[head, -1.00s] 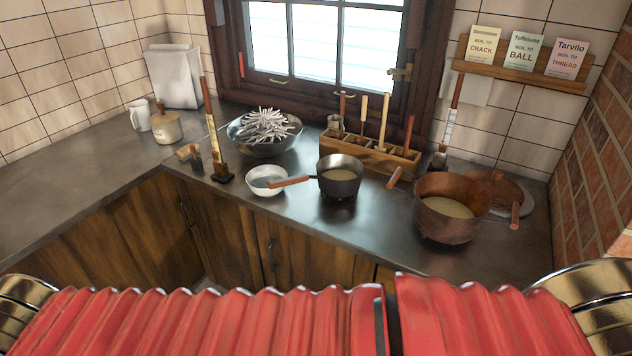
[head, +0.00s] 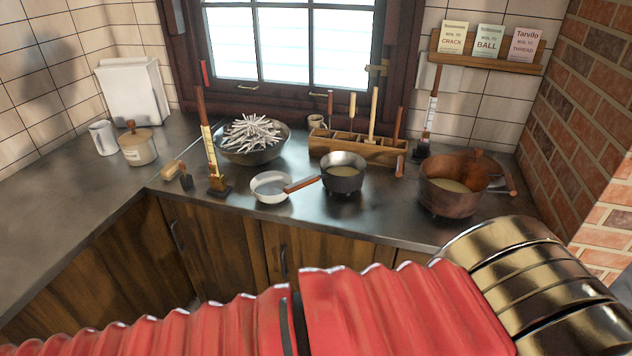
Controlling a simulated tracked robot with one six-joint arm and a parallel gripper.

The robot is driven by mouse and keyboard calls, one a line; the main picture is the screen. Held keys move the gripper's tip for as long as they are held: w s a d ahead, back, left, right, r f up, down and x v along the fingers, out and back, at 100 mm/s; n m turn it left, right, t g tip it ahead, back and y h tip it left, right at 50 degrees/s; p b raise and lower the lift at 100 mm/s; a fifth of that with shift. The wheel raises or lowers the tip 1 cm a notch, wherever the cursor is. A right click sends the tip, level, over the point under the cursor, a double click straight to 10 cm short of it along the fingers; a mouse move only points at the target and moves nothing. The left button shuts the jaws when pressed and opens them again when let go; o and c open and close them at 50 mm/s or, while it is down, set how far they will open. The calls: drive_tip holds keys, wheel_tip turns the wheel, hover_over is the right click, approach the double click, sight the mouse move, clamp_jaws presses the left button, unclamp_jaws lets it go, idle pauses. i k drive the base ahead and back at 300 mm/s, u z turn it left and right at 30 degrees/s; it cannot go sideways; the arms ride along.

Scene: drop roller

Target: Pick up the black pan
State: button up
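The black pan (head: 342,180) stands upright on the dark worktop, near the middle of the head view. It is a small dark pot with short feet and pale yellowish contents. Its orange-brown handle (head: 303,184) points left, and its end overlaps the right rim of a small white bowl (head: 272,196) in the picture. I cannot tell whether they touch. My gripper is not in view. A red ribbed part of mine with brass rings crosses the bottom of the picture, well apart from the pan.
A copper pot (head: 447,196) stands to the right of the pan. Behind the pan is a wooden rack (head: 385,152) with upright tools. A large bowl of white sticks (head: 252,148) and a tall gauge (head: 210,160) stand left. The worktop (head: 330,220) in front of the pan is clear.

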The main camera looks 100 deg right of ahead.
sight(342, 172)
drive_tip(key=i, duration=0.95)
drive_tip(key=z, duration=3.4)
drive_tip(key=i, duration=0.55)
drive_tip(key=u, duration=0.15)
